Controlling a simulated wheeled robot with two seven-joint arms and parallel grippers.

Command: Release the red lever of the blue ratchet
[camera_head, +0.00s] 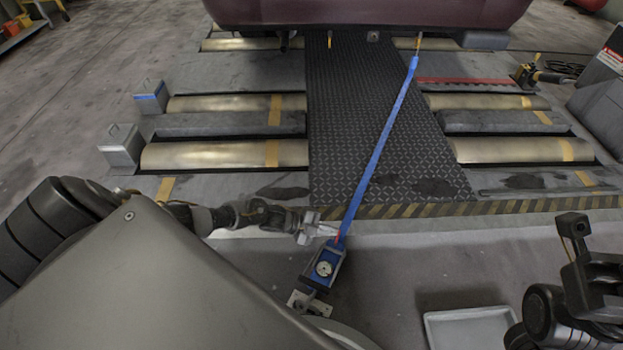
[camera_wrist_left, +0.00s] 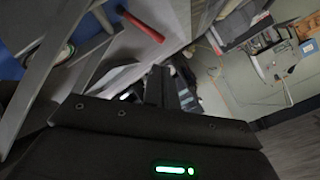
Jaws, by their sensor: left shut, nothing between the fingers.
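The blue ratchet (camera_head: 325,266) sits near the floor in front of the rollers, at the lower end of a taut blue strap (camera_head: 377,155). Its small red lever (camera_head: 338,238) shows at the strap end of the ratchet. My left gripper (camera_head: 333,230) is shut and empty, with its tips close beside the red lever; the head view does not settle whether they touch. In the left wrist view the red lever (camera_wrist_left: 141,26) stands apart from the shut fingers (camera_wrist_left: 165,84). Blue ratchet parts (camera_wrist_left: 32,22) fill that view's upper left. My right gripper (camera_head: 573,228) is dark and partly seen.
The strap runs up to the dark red vehicle (camera_head: 370,12) over a black tread plate (camera_head: 385,120). Metal rollers (camera_head: 225,153) lie on both sides. A grey tray (camera_head: 470,328) lies at the lower right. The floor between ratchet and tray is clear.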

